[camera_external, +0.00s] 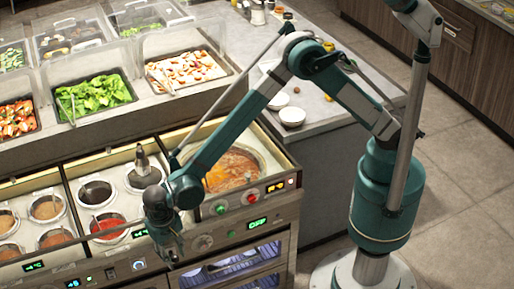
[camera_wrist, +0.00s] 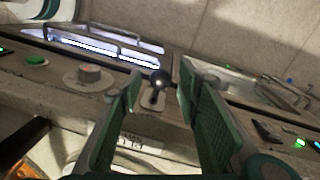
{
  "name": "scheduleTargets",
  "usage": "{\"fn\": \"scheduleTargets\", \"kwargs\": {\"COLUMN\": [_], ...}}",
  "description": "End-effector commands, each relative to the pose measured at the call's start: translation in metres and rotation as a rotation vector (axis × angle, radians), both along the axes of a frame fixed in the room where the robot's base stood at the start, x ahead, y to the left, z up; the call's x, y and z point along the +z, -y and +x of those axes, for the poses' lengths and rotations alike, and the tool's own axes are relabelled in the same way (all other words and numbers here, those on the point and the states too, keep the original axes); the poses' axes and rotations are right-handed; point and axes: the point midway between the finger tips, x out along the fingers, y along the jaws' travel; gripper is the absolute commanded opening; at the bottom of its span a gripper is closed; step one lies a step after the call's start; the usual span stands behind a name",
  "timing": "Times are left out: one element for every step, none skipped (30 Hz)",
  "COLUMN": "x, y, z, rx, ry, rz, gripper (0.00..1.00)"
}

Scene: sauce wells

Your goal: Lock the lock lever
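The lock lever (camera_wrist: 159,79) shows in the wrist view as a dark round ball on a short stem. It rises from a small light plate (camera_wrist: 150,103) on the counter's front panel. My gripper (camera_wrist: 160,88) is open, with one green finger on each side of the lever. The ball sits between the fingertips, and a gap shows on both sides. In the external view my gripper (camera_external: 168,238) hangs at the front panel below the sauce wells. The lever cannot be made out there, probably hidden by the gripper.
A round knob (camera_wrist: 95,76) and a green button (camera_wrist: 37,60) sit left of the lever in the wrist view. In the external view, red sauce (camera_external: 107,228) and a large soup pot (camera_external: 236,166) lie behind the panel. The aisle floor (camera_external: 455,210) is clear.

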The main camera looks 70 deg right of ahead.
Motion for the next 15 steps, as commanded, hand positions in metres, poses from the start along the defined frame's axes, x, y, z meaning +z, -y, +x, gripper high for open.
{"fn": "scheduleTargets", "kwargs": {"x": [-0.0033,-0.0044,-0.0055,-0.0061,-0.0065,-0.0067,-0.0067,-0.0067,-0.0066,-0.0065,-0.0065,-0.0065,-0.0065,-0.0065,-0.0065], "y": [0.0002,0.0003,0.0004,0.0004,0.0005,0.0006,0.0006,0.0006,0.0006,0.0006,0.0006,0.0006,0.0006,0.0006,0.0006], "z": [0.0000,0.0000,-0.0001,-0.0001,-0.0002,-0.0002,-0.0002,-0.0002,-0.0002,-0.0002,-0.0002,-0.0003,-0.0003,-0.0003,-0.0003], "rx": [0.000,0.000,0.000,0.000,0.000,0.000,0.000,0.000,0.000,0.000,0.000,0.000,0.000,0.000,0.000], "ry": [0.000,0.000,0.000,0.000,0.000,0.000,0.000,0.000,0.000,0.000,0.000,0.000,0.000,0.000,0.000], "rz": [0.000,0.000,0.000,0.000,0.000,0.000,0.000,0.000,0.000,0.000,0.000,0.000,0.000,0.000,0.000], "gripper": [0.33,0.33,0.33,0.33,0.33,0.33,0.33,0.33,0.33,0.33,0.33,0.33,0.32,0.28,0.23]}}
